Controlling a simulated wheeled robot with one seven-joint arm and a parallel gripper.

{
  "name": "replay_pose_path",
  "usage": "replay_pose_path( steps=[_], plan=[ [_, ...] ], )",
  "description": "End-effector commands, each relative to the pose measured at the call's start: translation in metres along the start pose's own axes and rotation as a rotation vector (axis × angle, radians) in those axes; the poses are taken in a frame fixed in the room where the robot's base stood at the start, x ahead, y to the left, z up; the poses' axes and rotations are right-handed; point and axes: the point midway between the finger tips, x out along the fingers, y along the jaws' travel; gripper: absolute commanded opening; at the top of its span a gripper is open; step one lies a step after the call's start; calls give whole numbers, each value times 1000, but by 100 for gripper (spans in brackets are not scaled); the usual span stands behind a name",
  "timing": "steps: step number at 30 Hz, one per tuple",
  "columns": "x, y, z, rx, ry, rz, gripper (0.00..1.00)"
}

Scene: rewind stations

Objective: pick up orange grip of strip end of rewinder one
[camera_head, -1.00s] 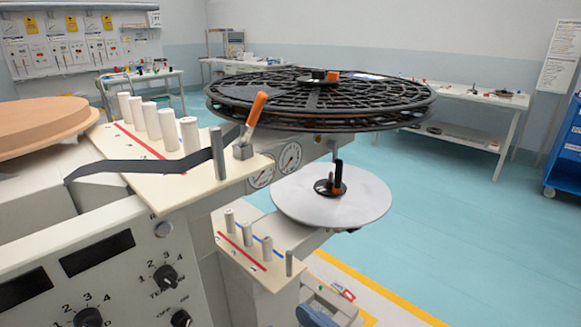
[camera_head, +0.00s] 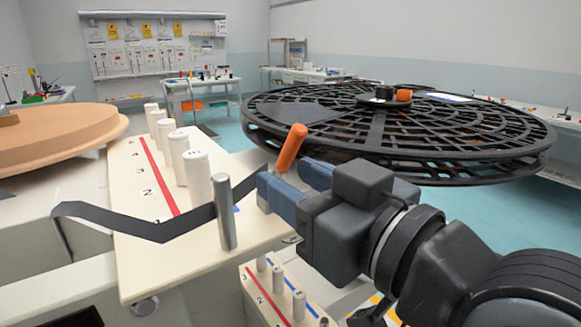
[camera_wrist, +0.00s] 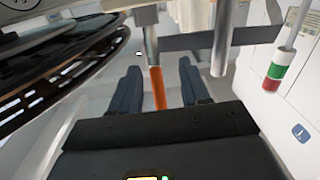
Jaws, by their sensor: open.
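The orange grip (camera_head: 291,147) is a short upright, slightly tilted cylinder at the end of a dark strip (camera_head: 150,228). The strip runs left past a metal post (camera_head: 224,212) on the cream panel. My gripper (camera_head: 290,180) reaches in from the right with its blue-grey fingers at the grip's lower part, which they partly hide in the head view. In the wrist view my gripper (camera_wrist: 159,82) is open, and the orange grip (camera_wrist: 158,88) stands between the two fingers with a visible gap on each side.
A large black reel (camera_head: 400,130) lies close behind and right of my gripper. White rollers (camera_head: 180,157) stand left of the post on the panel (camera_head: 140,265). A tan disc (camera_head: 60,135) is at far left. A lower panel with small pegs (camera_head: 280,290) sits below.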

Motion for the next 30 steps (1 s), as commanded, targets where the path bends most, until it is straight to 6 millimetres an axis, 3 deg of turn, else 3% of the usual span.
replay_pose_path(
  steps=[14, 23, 30],
  plan=[
    [57, 8, 4, 0, 0, 0, 46],
    [63, 8, 6, 1, 0, 1, 46],
    [63, 8, 6, 1, 0, 1, 26]
  ],
)
